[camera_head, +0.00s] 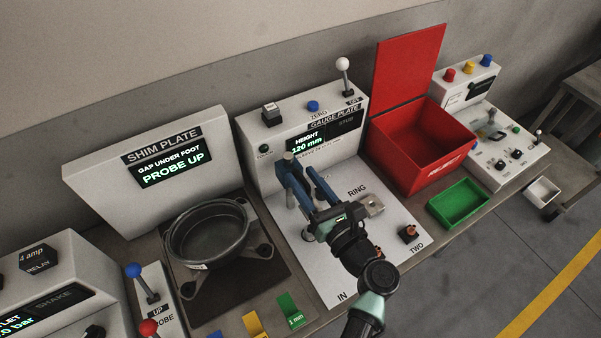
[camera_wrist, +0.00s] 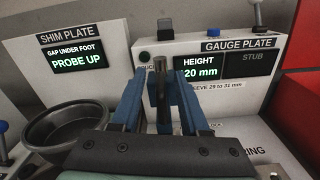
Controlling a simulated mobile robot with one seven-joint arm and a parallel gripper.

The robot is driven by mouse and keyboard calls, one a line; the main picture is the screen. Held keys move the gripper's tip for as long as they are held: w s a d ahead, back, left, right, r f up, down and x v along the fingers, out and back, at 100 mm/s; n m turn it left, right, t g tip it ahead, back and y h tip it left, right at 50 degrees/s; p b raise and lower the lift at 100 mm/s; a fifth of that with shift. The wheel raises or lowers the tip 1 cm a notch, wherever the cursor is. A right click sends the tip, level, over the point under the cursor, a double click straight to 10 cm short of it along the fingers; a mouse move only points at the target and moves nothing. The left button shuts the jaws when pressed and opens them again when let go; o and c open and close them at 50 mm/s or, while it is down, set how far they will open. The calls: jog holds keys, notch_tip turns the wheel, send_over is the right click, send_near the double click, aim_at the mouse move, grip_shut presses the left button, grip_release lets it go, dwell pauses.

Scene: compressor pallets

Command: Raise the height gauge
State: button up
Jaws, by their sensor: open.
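The gauge plate station (camera_head: 318,118) is a white unit whose display (camera_head: 308,142) reads HEIGHT 120 mm. A grey upright post with a round top (camera_head: 288,156), which looks like part of the height gauge, stands in front of its panel. The post also shows in the wrist view (camera_wrist: 160,66), in line with the gap between my fingers. My gripper (camera_head: 298,168) is open, its blue fingers pointing at the panel; it also shows in the wrist view (camera_wrist: 160,90). I cannot tell whether a finger touches the post. My fingers and wrist hide the post's lower part.
The shim plate station (camera_head: 92,185) with a round grey pan (camera_head: 207,234) stands left. A white-knobbed lever (camera_head: 343,64) tops the gauge panel. An open red reject bin (camera_head: 415,170) and green tray (camera_head: 458,204) stand right. A small metal block (camera_head: 372,205) sits on the plate.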

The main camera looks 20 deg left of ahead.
jog(key=b+v, duration=0.1)
jog(key=v, duration=1)
jog(key=w+d+r+n+t+h, duration=0.1)
jog(key=w+r+n+t+h, duration=0.1)
jog(key=w+r+n, duration=0.35)
jog(key=w+r+n+t+h, duration=0.2)
jog(key=r+n, duration=0.4)
jog(key=r, duration=0.4)
jog(key=w+d+r+n+t+h, duration=0.1)
jog(key=w+r+n+h, duration=0.2)
jog(key=r+n, duration=0.35)
jog(key=s+d+r+n+t+h, duration=0.1)
jog(key=s+r, duration=0.4)
jog(key=r, duration=0.5)
jog(key=s+d+r+n+t+h, duration=0.1)
jog(key=s+r+n+t+h, duration=0.2)
jog(key=r, duration=0.8)
jog(key=s+d+r+n+t+h, duration=0.1)
jog(key=s+r+n+t+h, duration=0.2)
jog(key=r, duration=0.7)
jog(key=s+n+t, duration=0.2)
jog(key=s+t, duration=0.2)
jog(key=shift+d+r+n, duration=0.25)
jog(key=shift+r+n, duration=0.1)
jog(key=shift+n, duration=0.05)
